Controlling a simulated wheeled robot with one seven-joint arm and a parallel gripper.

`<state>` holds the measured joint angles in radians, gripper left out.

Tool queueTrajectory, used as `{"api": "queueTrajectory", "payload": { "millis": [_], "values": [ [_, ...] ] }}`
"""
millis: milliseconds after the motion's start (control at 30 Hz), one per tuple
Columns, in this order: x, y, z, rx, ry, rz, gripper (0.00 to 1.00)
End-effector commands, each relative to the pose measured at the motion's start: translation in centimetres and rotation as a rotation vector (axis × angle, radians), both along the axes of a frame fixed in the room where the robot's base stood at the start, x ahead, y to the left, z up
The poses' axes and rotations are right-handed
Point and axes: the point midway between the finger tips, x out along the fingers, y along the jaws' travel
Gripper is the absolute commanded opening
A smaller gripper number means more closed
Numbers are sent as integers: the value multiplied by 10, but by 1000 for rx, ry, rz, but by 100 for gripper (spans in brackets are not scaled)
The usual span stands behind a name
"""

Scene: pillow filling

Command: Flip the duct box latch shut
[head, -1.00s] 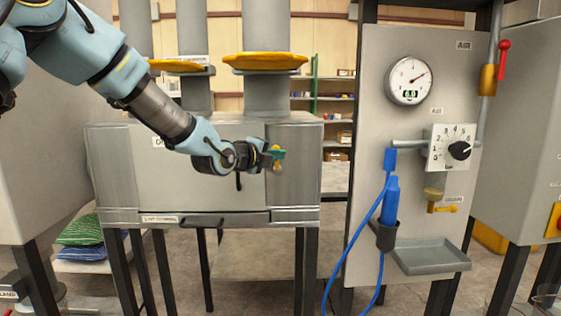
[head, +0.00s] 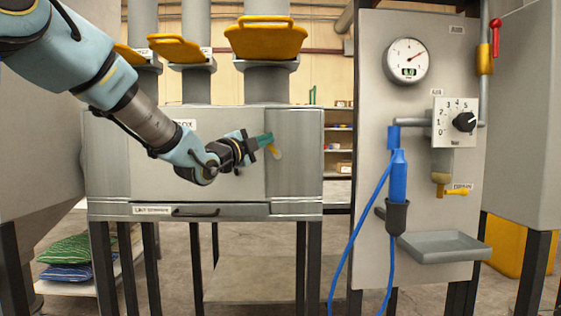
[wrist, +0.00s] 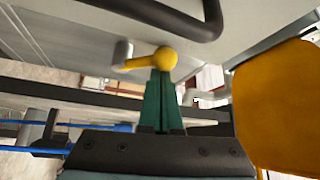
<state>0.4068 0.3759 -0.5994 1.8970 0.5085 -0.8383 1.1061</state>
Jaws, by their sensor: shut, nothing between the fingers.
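The duct box (head: 225,158) is a grey metal cabinet at the left and middle of the head view. Its latch (head: 275,152) is a small yellow lever on the box front, partly hidden by my fingers. In the wrist view the latch (wrist: 163,59) shows a round yellow knob and an arm running left to a grey pivot. My gripper (head: 266,140) has green fingers, shut and empty. In the wrist view the gripper (wrist: 163,85) has its fingertips at the knob, overlapping it; I cannot tell whether they touch.
Yellow plates (head: 266,38) sit on the ducts above the box. A drawer with a black handle (head: 195,212) lies below. A grey gauge panel (head: 375,110) with a blue hose stands to the right. A yellow plate (wrist: 280,105) fills the wrist view's right side.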

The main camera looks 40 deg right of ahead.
Motion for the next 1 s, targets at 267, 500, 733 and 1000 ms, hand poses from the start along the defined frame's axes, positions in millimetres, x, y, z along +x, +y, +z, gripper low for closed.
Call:
{"api": "queueTrajectory", "payload": {
  "millis": [267, 500, 733, 1000],
  "values": [
    [5, 7, -21, -183, 146, -1, 0],
    [9, 11, -29, -336, 272, -2, 0],
    [11, 14, -33, -461, 376, -2, 0],
    [13, 16, -36, -511, 416, -1, 0]
  ]
}}
